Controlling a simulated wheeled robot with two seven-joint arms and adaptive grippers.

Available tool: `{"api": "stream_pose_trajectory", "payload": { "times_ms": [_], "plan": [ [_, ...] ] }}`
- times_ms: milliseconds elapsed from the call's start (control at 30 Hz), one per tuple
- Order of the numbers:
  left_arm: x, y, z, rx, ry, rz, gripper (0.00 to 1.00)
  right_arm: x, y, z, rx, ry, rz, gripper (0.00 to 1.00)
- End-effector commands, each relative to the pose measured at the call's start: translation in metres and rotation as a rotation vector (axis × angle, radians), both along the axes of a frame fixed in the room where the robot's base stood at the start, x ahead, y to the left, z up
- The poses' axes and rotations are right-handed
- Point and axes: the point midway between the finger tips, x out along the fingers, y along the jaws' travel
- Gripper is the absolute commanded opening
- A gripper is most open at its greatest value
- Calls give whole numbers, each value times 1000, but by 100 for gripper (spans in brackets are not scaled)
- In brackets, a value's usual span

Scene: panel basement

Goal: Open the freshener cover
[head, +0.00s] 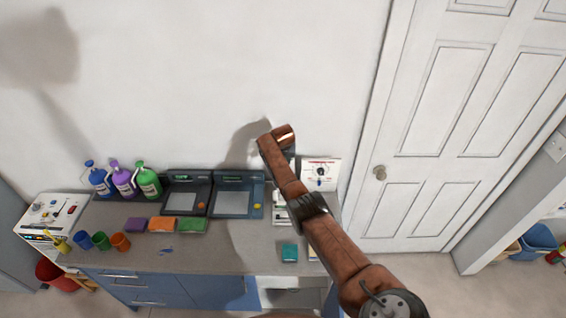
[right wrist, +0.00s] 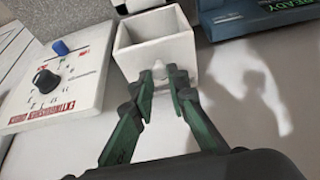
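A white box-shaped unit with an open top and hollow inside (right wrist: 128,60) stands beyond my right gripper in the right wrist view; it looks like the freshener, but I cannot be sure. My right gripper (right wrist: 161,76) points at its near face. The green fingers are close together at the tips, with a small pale tab between them. I cannot tell if they touch or grip it. In the head view my right arm reaches over the counter to the wall and hides the gripper. A white unit (head: 280,210) shows partly beside the arm. My left gripper is out of view.
A white panel with a black knob (right wrist: 46,80) is left of the box, and a blue READY device (right wrist: 258,18) is right. A closed white door (head: 455,130) is right.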

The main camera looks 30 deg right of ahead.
Motion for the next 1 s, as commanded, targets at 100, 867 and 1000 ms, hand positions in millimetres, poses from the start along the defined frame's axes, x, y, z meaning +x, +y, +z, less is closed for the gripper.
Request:
{"api": "stream_pose_trajectory", "payload": {
  "times_ms": [100,867,1000],
  "plan": [
    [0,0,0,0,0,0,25,-2,2,-5,3,8,1,23],
    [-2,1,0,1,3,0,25,-8,7,23,0,-1,3,32],
    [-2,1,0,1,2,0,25,-16,12,45,-1,-3,3,32]
  ]
}}
